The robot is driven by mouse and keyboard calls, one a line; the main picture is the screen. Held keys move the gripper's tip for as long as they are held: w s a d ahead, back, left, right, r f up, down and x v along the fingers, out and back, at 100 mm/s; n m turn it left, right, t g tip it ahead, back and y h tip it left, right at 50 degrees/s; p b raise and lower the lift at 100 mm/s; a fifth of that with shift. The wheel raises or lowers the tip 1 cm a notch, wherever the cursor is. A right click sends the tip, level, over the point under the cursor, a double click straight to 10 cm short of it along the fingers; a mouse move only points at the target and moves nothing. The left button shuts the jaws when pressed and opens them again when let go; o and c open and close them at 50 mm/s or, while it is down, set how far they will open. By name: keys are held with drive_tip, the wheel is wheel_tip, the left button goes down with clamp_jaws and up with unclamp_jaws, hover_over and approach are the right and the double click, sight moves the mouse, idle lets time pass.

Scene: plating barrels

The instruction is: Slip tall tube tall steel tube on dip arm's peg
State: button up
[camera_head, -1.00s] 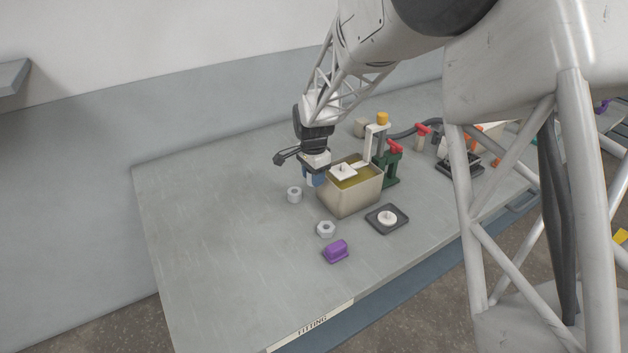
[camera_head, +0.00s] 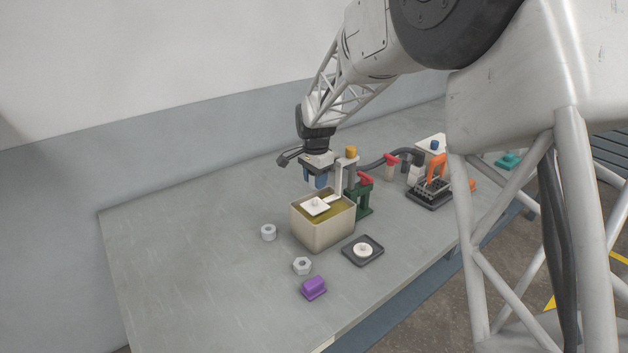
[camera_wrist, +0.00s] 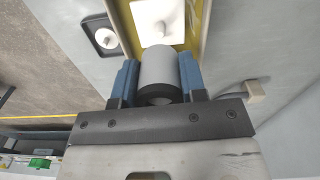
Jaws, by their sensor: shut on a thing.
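My gripper (camera_head: 318,182) hangs above the back part of the beige bath. Its blue fingers are shut on the sides of a light grey tall steel tube (camera_wrist: 158,70), seen in the wrist view. In the head view the tube is hidden by the fingers. The dip arm's white plate (camera_head: 315,206) is over the yellowish liquid in the bath. Its short white peg (camera_wrist: 161,29) shows in the wrist view, just beyond the tube's far end. The peg looks bare and the tube is not around it. The exact gap between them I cannot tell.
The beige bath (camera_head: 322,235) stands below my gripper, with a green stand (camera_head: 362,195) beside it. A black tray with a white disc (camera_head: 363,250), a round grey piece (camera_head: 268,232), a hex nut (camera_head: 302,265) and a purple block (camera_head: 313,287) lie around. The left bench is clear.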

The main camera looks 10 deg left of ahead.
drive_tip(key=shift+f, duration=0.15)
drive_tip(key=shift+f, duration=2.75)
drive_tip(key=shift+f, duration=0.65)
drive_tip(key=o, duration=0.6)
drive_tip(key=shift+o, duration=0.2)
drive_tip(key=shift+r, duration=0.2)
wheel_tip(320, 180, up, 11)
drive_tip(key=shift+f, duration=0.15)
idle(1.0)
idle(0.6)
